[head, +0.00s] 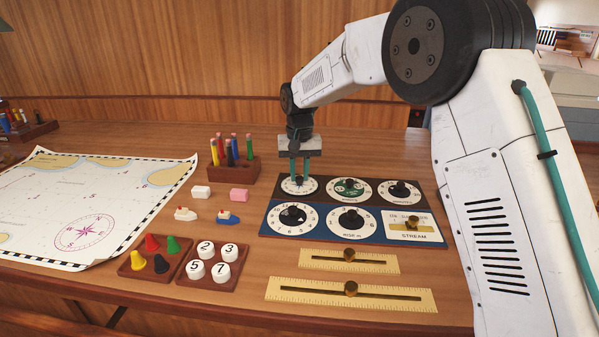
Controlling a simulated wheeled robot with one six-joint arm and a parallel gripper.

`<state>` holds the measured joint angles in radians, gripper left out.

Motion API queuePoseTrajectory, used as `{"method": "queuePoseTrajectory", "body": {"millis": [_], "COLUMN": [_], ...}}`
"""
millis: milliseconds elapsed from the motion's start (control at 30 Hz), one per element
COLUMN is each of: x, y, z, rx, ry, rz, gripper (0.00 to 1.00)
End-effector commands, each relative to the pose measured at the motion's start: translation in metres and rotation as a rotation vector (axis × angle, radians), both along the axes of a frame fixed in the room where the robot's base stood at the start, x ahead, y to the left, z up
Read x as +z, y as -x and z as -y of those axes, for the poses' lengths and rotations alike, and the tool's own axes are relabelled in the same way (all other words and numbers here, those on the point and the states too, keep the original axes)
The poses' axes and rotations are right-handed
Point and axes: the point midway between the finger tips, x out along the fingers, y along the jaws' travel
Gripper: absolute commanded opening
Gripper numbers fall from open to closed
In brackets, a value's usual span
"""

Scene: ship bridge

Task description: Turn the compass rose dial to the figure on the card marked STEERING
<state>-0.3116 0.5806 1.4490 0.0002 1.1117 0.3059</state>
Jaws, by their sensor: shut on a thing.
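My gripper (300,179), with teal fingers, points down and is shut on the knob of the upper left dial (288,190), a white dial on the dark panel. The fingers partly hide the knob and its pointer. Next to it on the right is a dial with a green centre (349,180), then another white dial (398,198). Two more dials, a left one (283,221) and a right one (350,231), sit on the blue panel in front. I cannot tell which dial bears the compass rose. I see no card that I can read as STEERING.
A plate reading STREAM (413,238) has a brass slider. Two brass rulers (310,258) with knobs lie in front.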

Motion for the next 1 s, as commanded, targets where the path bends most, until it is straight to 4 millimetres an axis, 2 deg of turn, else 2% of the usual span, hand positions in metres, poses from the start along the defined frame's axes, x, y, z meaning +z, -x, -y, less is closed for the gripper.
{"method": "queuePoseTrajectory", "body": {"millis": [267, 700, 1000], "x": [0.0002, 0.0003, 0.0003], "y": [0.0, 0.0, 0.0], "z": [0.0005, 0.0007, 0.0008], "rx": [0.079, 0.37, 0.494], "ry": [0.001, 0.001, 0.001], "rz": [0.0, -0.001, -0.001], "gripper": [0.0, 0.0, 0.0]}}
